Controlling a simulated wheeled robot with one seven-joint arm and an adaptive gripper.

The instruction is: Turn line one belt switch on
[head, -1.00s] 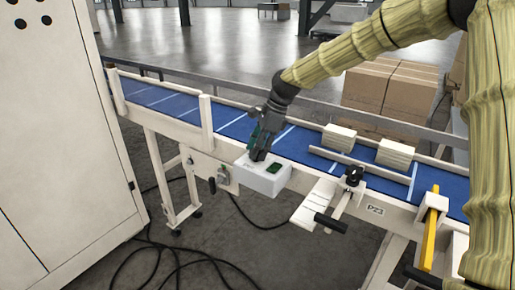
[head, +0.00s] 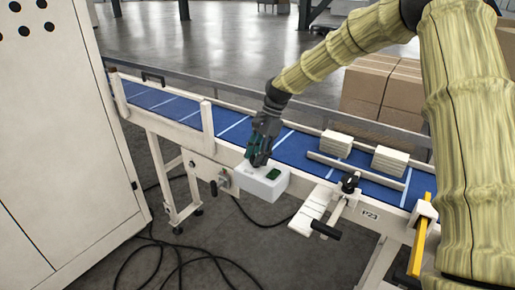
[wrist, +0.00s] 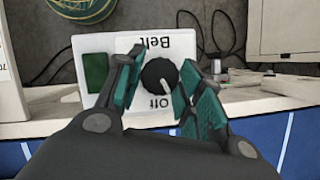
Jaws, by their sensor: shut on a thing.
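The belt switch is a black round knob (wrist: 160,77) on a white box marked "Belt" and "Off", with a dark green patch (wrist: 95,72) beside it. The knob's white pointer line points towards the "Off" lettering. In the head view the white switch box (head: 264,184) is mounted on the conveyor's near side. My gripper (head: 257,161) comes down on the box from above, and its fingers hide the knob there. In the wrist view my gripper (wrist: 161,62) has its teal-padded fingers on both sides of the knob, shut on it.
The blue conveyor belt (head: 235,130) runs behind the box and carries two pale stacks (head: 336,143). A black-handled lever (head: 325,230) and a yellow bar (head: 419,248) stick out to the right. A pale cabinet (head: 60,140) stands left. Cables lie on the floor.

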